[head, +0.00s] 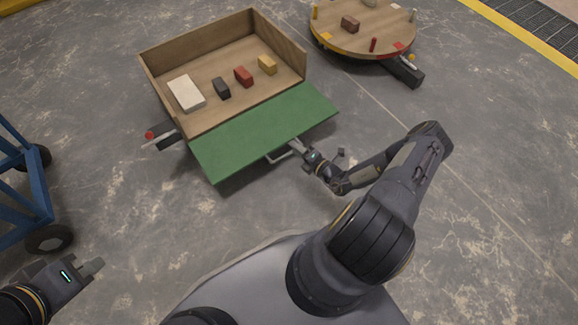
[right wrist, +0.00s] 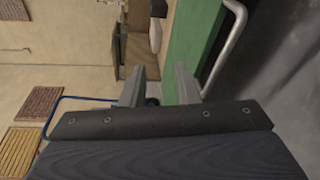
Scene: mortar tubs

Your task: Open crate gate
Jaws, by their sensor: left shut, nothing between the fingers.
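The wooden crate (head: 160,65) stands on the floor at upper left of centre in the head view. Its green gate (head: 262,130) is swung down and outward on the near side, leaving the crate's front open. A metal bar handle (head: 278,156) is on the gate's near edge; it also shows in the right wrist view (right wrist: 233,40). My right gripper (head: 300,148) is by the handle. In the right wrist view its fingers (right wrist: 158,80) are apart, with the handle to their right, not between them. My left gripper (head: 97,266) is shut and empty at lower left, far from the crate.
A white block (head: 186,93), a dark block (head: 221,88), a red block (head: 243,76) and a yellow block (head: 267,64) lie in the crate. A red-knobbed lever (head: 155,138) is at its left. A round table (head: 375,30) stands upper right, a blue cart (head: 30,190) left.

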